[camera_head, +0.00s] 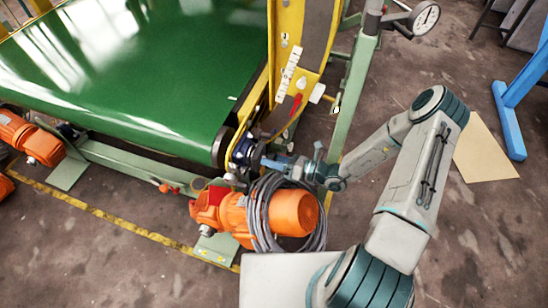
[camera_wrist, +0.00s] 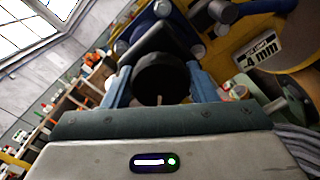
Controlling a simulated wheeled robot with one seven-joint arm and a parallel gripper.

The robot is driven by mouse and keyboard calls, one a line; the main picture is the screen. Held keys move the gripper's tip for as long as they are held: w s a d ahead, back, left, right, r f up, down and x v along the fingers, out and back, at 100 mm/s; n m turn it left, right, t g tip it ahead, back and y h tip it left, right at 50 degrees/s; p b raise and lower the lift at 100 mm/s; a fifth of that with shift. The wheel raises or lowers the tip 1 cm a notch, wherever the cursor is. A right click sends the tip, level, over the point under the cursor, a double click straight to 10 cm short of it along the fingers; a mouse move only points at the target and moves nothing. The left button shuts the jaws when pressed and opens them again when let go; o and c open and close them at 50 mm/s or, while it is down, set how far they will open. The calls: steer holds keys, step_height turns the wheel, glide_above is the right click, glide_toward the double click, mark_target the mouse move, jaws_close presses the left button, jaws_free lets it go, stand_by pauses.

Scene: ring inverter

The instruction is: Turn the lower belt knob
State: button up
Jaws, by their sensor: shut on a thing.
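A black round knob (camera_wrist: 160,75), which I take to be the lower belt knob, sits between the blue fingers of my gripper (camera_wrist: 161,84) in the wrist view. The fingers are closed on its sides. In the head view my gripper (camera_head: 272,163) reaches left to the near right end of the green belt (camera_head: 130,75), beside a dark blue roller mount (camera_head: 240,151). The knob is hidden or too small to make out in the head view.
An orange motor (camera_head: 293,213) with grey cable (camera_head: 262,215) coiled around it lies just below my gripper. A yellow frame (camera_head: 289,30) and a green post (camera_head: 357,95) with a dial gauge (camera_head: 425,18) stand close by. Floor to the right is mostly clear.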

steer(key=m+p, duration=0.1)
steer(key=m, duration=0.6)
steer(key=shift+s+p, duration=0.1)
steer(key=shift+p, duration=0.2)
steer(key=m, duration=0.4)
steer(key=shift+f+p, duration=0.1)
steer(key=shift+p, duration=0.2)
steer(key=m, duration=0.3)
steer(key=shift+m, duration=0.3)
steer(key=m+p, duration=0.1)
steer(key=m, duration=0.4)
steer(key=shift+a+f, duration=0.1)
steer(key=m, duration=0.5)
steer(key=shift+s, duration=0.1)
steer(key=shift+m, duration=0.4)
steer(key=o, duration=1)
steer(key=shift+c, duration=0.2)
